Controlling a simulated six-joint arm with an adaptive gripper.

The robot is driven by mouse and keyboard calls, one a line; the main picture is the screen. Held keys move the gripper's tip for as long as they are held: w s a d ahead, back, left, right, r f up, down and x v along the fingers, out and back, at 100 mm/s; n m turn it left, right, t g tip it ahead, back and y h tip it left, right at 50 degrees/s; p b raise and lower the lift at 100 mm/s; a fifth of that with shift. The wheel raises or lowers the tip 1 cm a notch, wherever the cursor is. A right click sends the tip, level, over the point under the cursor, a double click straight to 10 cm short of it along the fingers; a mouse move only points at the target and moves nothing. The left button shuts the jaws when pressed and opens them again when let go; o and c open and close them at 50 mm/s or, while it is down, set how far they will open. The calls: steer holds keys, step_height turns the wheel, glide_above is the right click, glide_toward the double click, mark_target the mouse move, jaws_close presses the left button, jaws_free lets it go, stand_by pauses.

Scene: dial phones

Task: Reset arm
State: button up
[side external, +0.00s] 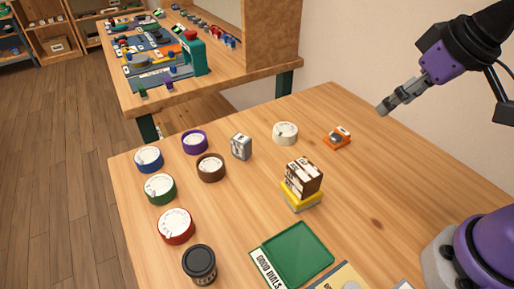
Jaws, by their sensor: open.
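My gripper (384,108) is in the upper right of the side external view, raised above the right part of the wooden table (350,200). It is open, and nothing shows between its fingers. It is apart from every object. The nearest thing in the picture is a small orange item (337,138) on the table, below and left of it. Round dials with white faces stand on the left half: blue (148,159), purple (195,142), green (160,189), brown (210,167) and red (176,226). A white dial (285,133) stands further right.
A green tray (296,252) labelled "GOOD DIALS" lies empty at the front, beside a tan tray (340,278) cut off by the frame. A brown-and-white block (304,177) sits on a yellow base (300,199). A grey box (241,147) and black cylinder (199,264) stand left.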

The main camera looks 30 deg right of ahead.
steer(key=shift+s+d+f, duration=0.2)
steer(key=shift+s+f, duration=0.3)
steer(key=shift+s, duration=0.05)
steer(key=shift+s+d+f, duration=0.15)
steer(key=shift+s+f, duration=0.3)
steer(key=shift+s, duration=0.1)
stand_by(0.5)
